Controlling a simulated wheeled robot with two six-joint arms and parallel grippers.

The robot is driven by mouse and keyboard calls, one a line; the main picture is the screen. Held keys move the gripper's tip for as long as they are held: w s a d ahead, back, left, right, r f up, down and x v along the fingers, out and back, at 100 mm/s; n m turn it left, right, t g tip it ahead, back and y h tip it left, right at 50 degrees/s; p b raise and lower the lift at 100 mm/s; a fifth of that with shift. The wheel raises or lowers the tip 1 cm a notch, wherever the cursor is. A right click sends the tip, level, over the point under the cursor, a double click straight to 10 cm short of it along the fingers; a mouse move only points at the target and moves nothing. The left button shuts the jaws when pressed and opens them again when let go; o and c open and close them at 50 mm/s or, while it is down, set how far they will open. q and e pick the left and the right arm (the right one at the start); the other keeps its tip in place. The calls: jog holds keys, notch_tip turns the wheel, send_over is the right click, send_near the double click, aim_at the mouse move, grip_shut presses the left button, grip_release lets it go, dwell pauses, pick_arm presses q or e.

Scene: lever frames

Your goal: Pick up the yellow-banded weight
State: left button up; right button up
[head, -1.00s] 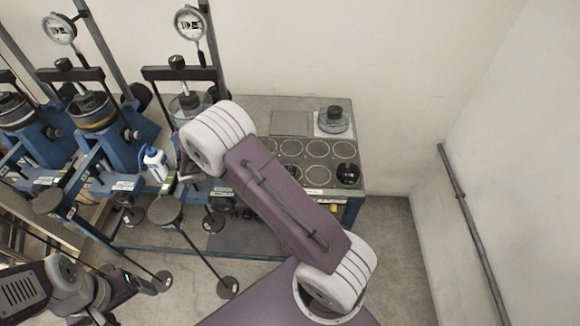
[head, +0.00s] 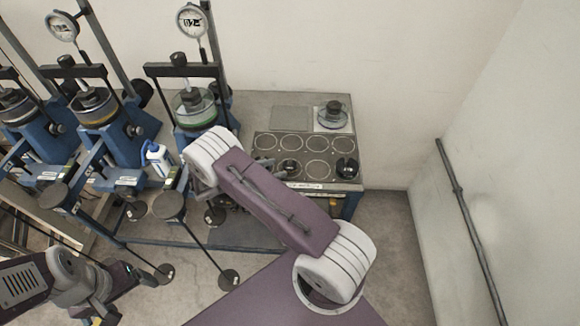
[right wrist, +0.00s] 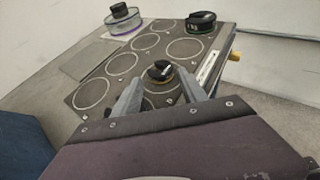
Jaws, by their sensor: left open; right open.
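The yellow-banded weight (right wrist: 160,72) is a small black piece with a yellow band, standing on a ringed spot of the dark plate. In the right wrist view it sits between the fingertips of my right gripper (right wrist: 160,92), which is open; whether they touch it I cannot tell. In the head view the weight (head: 290,167) is dark and small, just right of my right gripper (head: 270,165), partly hidden by my arm. My left gripper (head: 145,275) is open, low at the left, far from the weight.
A black weight with a green band (right wrist: 200,22) stands on the ringed plate (right wrist: 93,93). A clear dish with a black knob (head: 333,116) stands behind. Blue lever frames (head: 110,130) and hanging rods crowd the left. The floor at the right is clear.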

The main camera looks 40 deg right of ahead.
aim_at(286, 167)
jog(key=x, duration=0.5)
jog(key=shift+d+p, duration=0.25)
jog(key=shift+p, duration=0.15)
jog(key=shift+a, duration=0.1)
jog(key=c, duration=1)
notch_tip(286, 167, up, 4)
jog(key=shift+s+r+b, duration=0.15)
jog(key=shift+r+b, duration=0.1)
jog(key=shift+b, duration=0.05)
jog(key=shift+s+a+r+p, duration=0.4)
jog(key=shift+s+a+r, duration=0.35)
jog(key=shift+s+r, duration=0.95)
jog(key=shift+s+a+r+p, duration=0.4)
jog(key=shift+s+a+r, duration=0.35)
jog(key=shift+s+r, duration=0.9)
jog(key=shift+s+a+r+p, duration=0.4)
jog(key=shift+s+a+r, duration=0.35)
jog(key=shift+s+r, duration=0.9)
